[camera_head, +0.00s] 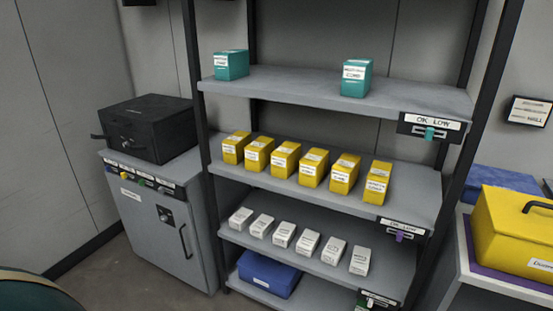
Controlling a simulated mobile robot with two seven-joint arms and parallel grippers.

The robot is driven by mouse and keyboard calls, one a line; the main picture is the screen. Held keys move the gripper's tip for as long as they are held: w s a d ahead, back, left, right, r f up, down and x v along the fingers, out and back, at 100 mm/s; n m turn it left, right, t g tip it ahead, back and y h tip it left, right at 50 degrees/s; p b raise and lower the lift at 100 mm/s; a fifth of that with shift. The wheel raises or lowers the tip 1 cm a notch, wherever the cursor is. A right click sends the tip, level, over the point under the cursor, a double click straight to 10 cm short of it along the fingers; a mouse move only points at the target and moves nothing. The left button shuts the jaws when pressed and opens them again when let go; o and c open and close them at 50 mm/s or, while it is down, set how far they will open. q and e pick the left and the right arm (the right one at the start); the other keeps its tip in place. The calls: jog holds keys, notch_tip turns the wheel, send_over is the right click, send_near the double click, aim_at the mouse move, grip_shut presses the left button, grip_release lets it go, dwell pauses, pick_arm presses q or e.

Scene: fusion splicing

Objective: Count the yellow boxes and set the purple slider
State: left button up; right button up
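Several yellow boxes (313,168) stand apart in a single row along the middle shelf (410,208), white labels facing front. The purple slider (400,236) sits on a small dark plate at the right front edge of that shelf, below a white label reading OK and LOW. It appears near the middle of its track; its exact setting is too small to tell. Neither of my grippers is in view.
Two teal boxes (356,78) and a teal slider (429,133) are on the shelf above; several white boxes (307,243) are below. A grey cabinet (150,220) stands left, a yellow case (515,230) right. The space before the shelves looks clear.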

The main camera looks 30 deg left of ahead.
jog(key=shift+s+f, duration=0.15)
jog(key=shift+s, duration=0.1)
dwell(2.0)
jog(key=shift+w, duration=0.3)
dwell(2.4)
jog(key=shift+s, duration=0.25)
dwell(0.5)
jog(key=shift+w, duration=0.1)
